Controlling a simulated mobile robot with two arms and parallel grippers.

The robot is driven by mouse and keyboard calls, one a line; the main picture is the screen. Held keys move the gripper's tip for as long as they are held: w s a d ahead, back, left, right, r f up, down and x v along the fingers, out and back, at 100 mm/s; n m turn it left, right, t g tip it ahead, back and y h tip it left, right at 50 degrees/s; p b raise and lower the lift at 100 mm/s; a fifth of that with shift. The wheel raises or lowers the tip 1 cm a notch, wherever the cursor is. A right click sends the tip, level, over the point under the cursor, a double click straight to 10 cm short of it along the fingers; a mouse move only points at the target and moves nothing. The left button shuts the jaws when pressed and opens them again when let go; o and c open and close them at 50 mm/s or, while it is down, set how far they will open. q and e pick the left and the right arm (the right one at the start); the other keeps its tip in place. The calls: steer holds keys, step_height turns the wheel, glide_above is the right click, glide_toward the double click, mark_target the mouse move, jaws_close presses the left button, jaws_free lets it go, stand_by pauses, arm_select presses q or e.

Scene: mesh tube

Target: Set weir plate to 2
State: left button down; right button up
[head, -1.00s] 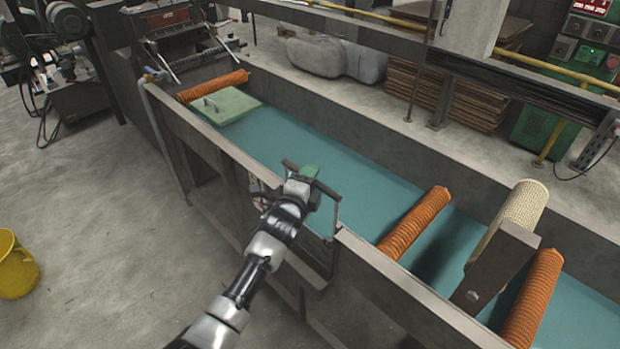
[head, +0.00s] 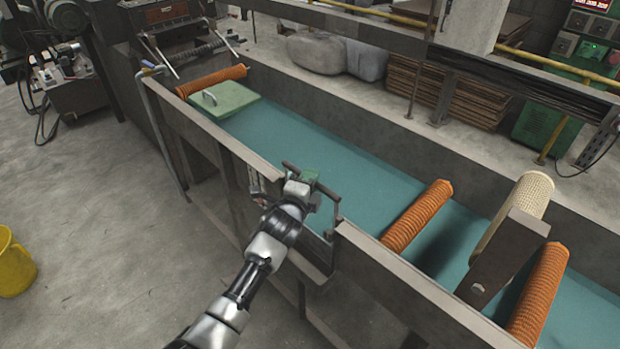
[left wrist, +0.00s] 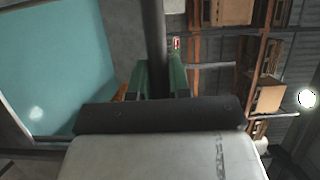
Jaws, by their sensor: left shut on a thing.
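The weir plate (head: 318,226) stands in a gap in the near wall of the long trough, largely hidden behind my left arm. A dark bar handle (head: 331,193) runs across its top. My left gripper (head: 309,175) is shut on the middle of this handle. In the left wrist view its green fingers (left wrist: 162,80) close on the dark bar (left wrist: 154,35). A small pale strip with red (head: 254,183) is beside the gap, too small to read. My right gripper is in no view.
The trough holds teal liquid (head: 330,160). Orange ribbed rollers (head: 418,217) and a cream mesh roller (head: 512,212) lie to the right. A green lid with a handle (head: 232,100) is at the far left end. A yellow bucket (head: 14,265) stands on clear floor.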

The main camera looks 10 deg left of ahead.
arm_select(q)
steer(key=c, duration=1.1)
jaws_free()
steer(key=shift+o, duration=0.2)
steer(key=v, duration=1)
steer(key=shift+s+b, duration=0.4)
steer(key=shift+b, duration=0.05)
steer(key=shift+f, duration=0.1)
